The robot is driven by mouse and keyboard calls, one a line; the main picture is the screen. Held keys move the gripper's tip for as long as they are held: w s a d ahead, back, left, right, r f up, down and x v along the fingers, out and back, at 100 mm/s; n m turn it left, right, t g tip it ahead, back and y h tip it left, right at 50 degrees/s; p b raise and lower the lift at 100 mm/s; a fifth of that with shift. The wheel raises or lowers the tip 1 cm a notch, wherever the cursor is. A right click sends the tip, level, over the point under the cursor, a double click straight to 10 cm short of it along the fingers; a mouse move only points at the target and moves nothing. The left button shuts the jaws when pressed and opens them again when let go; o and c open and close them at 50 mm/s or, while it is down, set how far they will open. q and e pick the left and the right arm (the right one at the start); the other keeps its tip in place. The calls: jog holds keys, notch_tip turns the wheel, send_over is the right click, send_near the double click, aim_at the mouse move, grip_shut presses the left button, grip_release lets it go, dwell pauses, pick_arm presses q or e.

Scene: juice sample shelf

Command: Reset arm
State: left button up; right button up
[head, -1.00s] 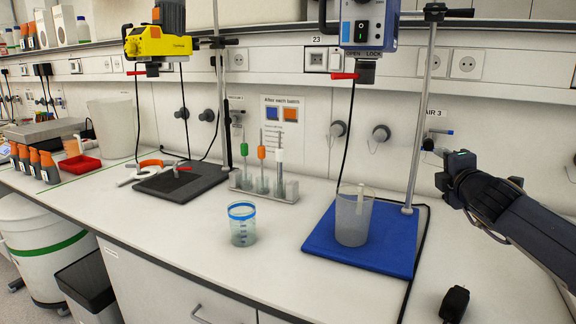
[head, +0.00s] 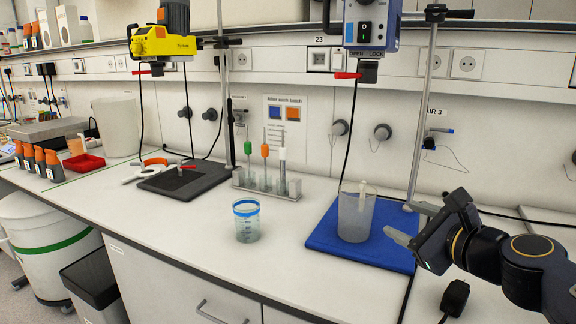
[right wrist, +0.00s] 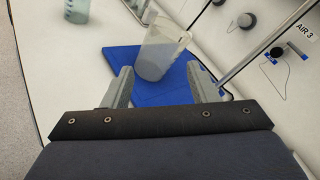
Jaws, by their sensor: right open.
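My right gripper (head: 408,225) is open and empty, at the right side of the blue mat (head: 323,236) in the head view. Its fingers point left toward a translucent beaker (head: 356,218) on that mat, with a gap between. In the right wrist view the two fingers (right wrist: 162,88) are spread wide, and the beaker (right wrist: 160,54) stands beyond them, apart from both. A light stick-like item leans inside the beaker. My left gripper is not in view.
A blue-rimmed cup (head: 246,222) stands on the bench left of the mat. A rack (head: 266,186) holds several upright tools behind it. A metal stand pole (head: 422,120) rises near my right gripper. A black block (head: 455,297) lies at the lower right.

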jog(key=s+f+n+g+h, duration=0.2)
jog(key=s+f+n+g, duration=0.7)
jog(key=s+f+n, duration=1.6)
notch_tip(320, 180, up, 18)
jog(key=m+p, duration=0.1)
jog(key=p, duration=1.4)
jog(key=shift+s+a+f, duration=0.15)
jog(key=shift+a+f, duration=0.1)
jog(key=shift+a, duration=0.2)
